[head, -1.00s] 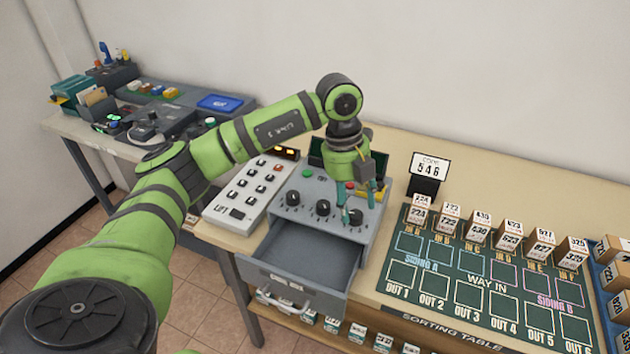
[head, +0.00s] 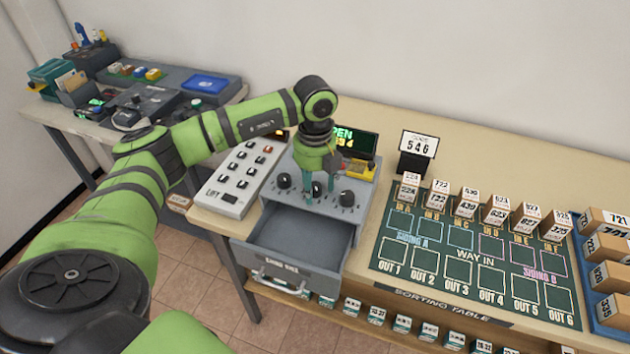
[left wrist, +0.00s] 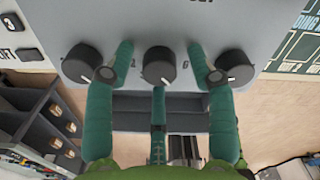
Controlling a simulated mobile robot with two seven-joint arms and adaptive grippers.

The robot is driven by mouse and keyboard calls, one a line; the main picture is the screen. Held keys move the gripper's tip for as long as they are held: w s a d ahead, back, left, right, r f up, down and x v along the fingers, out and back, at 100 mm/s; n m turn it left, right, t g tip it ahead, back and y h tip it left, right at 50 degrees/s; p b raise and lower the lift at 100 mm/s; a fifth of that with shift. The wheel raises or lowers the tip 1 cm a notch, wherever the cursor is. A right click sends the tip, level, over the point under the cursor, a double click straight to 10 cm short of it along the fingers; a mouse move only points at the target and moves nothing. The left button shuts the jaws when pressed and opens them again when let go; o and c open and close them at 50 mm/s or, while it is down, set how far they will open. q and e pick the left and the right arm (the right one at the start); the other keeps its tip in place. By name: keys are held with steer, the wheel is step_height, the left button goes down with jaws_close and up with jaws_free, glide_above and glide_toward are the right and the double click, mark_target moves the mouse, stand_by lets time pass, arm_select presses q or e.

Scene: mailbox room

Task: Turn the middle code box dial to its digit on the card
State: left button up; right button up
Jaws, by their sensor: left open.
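The grey code box (head: 362,215) stands on the table with three black dials on its sloped top. My left gripper (head: 318,192) is open over the middle dial, which its fingers mostly hide in the head view. In the left wrist view the middle dial (left wrist: 158,66) sits between the green fingers, with visible gaps to the two side fingers. The left dial (head: 283,181) and right dial (head: 347,198) are outside the fingers. The white card (head: 418,144) behind the box reads 546. My right gripper is not in view.
The code box's drawer (head: 300,240) is open and looks empty. A partly hidden lit display (head: 350,142) stands behind the box. A white keypad (head: 238,180) is on the left, and a green sorting board (head: 470,262) with boxes on the right.

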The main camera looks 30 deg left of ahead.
arm_select(q)
jaws_close()
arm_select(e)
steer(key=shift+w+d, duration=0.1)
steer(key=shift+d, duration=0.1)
arm_select(q)
steer(key=shift+f+m+b, duration=0.1)
steer(key=shift+m+b, duration=0.2)
steer(key=m+b, duration=0.2)
steer(key=shift+m, duration=0.3)
steer(key=shift+m+b, duration=1.1)
steer(key=shift+m, duration=1.1)
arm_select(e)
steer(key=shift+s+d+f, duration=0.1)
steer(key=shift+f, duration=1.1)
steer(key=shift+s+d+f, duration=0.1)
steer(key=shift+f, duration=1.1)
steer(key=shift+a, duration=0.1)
arm_select(q)
jaws_free()
